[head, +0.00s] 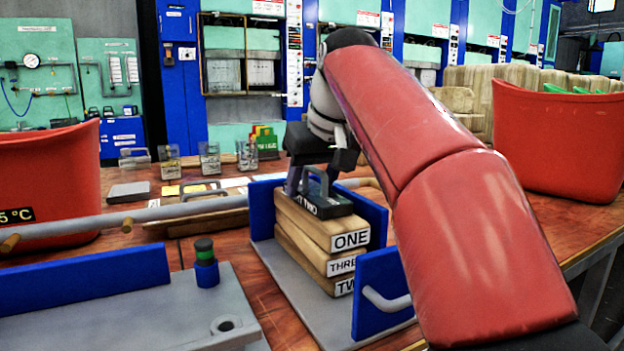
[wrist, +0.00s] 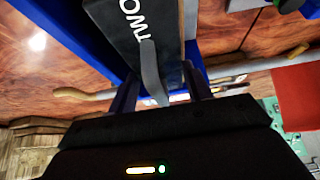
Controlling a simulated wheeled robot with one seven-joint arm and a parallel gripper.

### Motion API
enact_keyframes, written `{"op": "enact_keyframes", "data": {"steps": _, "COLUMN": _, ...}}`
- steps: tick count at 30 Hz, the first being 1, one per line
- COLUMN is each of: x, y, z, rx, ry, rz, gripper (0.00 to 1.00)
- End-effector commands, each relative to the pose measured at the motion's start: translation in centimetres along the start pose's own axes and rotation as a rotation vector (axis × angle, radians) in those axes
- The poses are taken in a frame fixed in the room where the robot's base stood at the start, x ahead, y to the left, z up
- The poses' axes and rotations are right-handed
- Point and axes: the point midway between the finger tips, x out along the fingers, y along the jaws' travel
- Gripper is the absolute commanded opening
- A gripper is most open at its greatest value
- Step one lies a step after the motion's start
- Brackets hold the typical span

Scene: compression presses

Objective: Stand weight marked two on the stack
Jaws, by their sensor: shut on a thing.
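The weight marked two (head: 325,207) is a dark slab with a grey handle and white lettering. It lies flat over the top of the stack (head: 308,240), which is wooden blocks labelled ONE, THREE and, lowest, a partly hidden TW. Whether a thin gap separates weight and top block I cannot tell. My gripper (head: 306,182) is above the weight, shut on its handle. In the wrist view, the fingers of my gripper (wrist: 161,92) are on either side of the handle, and the weight (wrist: 132,22) shows its word TWO.
Blue side walls (head: 380,292) stand around the stack on a grey base. Red tubs (head: 555,140) flank the table. Clear containers (head: 209,158) stand behind.

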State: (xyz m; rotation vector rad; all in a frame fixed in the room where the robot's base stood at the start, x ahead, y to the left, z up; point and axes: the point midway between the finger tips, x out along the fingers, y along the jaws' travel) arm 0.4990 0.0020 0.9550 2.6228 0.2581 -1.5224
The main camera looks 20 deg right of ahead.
Motion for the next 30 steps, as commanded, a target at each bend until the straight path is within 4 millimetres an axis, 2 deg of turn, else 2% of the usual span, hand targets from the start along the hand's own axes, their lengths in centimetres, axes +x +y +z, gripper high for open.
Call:
{"op": "enact_keyframes", "data": {"steps": 1, "x": -0.1, "y": -0.1, "z": 0.0, "rx": -0.001, "ry": 0.007, "rz": 0.001, "gripper": 0.00}}
{"op": "enact_keyframes", "data": {"steps": 2, "x": -0.2, "y": 0.0, "z": -0.1, "rx": -0.001, "ry": 0.007, "rz": 0.001, "gripper": 0.52}}
{"op": "enact_keyframes", "data": {"steps": 7, "x": -0.1, "y": 0.0, "z": 0.0, "rx": -0.001, "ry": 0.004, "rz": 0.001, "gripper": 0.74}}
{"op": "enact_keyframes", "data": {"steps": 14, "x": 0.2, "y": 0.0, "z": 0.1, "rx": 0.001, "ry": -0.004, "rz": -0.001, "gripper": 0.75}}
{"op": "enact_keyframes", "data": {"steps": 17, "x": -0.2, "y": 0.0, "z": 0.0, "rx": 0.000, "ry": -0.002, "rz": 0.000, "gripper": 0.75}}
{"op": "enact_keyframes", "data": {"steps": 30, "x": -7.0, "y": 0.0, "z": -0.1, "rx": -0.001, "ry": 0.004, "rz": 0.001, "gripper": 0.75}}
